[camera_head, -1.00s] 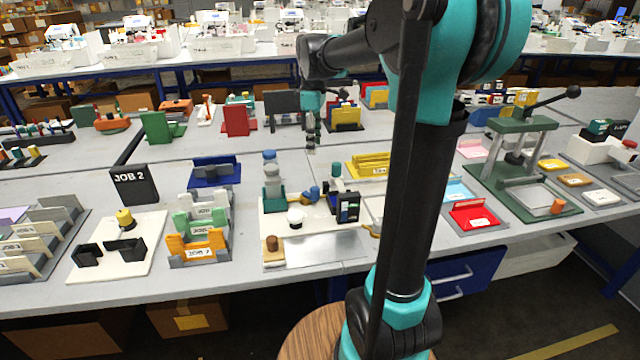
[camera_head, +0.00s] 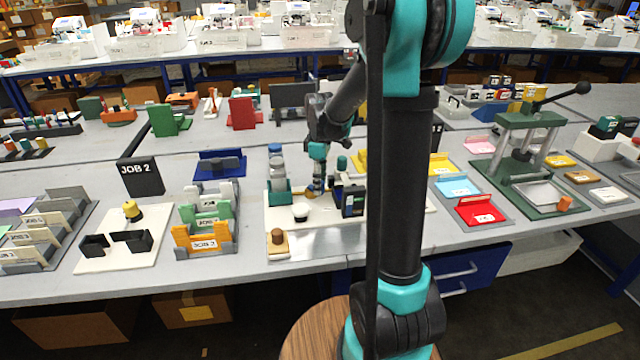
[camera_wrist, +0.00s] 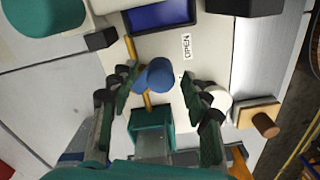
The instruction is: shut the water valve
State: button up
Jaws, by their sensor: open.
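The valve has a round blue knob (camera_wrist: 154,76) on an ochre pipe (camera_wrist: 131,48), seen in the wrist view. A white label reading OPEN (camera_wrist: 187,46) lies on the plate to its right. My gripper (camera_wrist: 160,84) is open, with one dark finger on each side of the knob. I see a gap on the right; on the left the finger is very close, and I cannot tell whether it touches. In the head view my gripper (camera_head: 316,184) points down over the white plate of the machine and largely hides the knob.
A white dome knob (camera_head: 300,212) and a brown knob on a wooden block (camera_head: 278,239) are near. A grey-and-teal unit (camera_head: 277,178) stands left of my gripper.

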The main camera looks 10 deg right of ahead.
jog(key=shift+f, duration=0.4)
jog(key=shift+c, duration=0.4)
grip_shut()
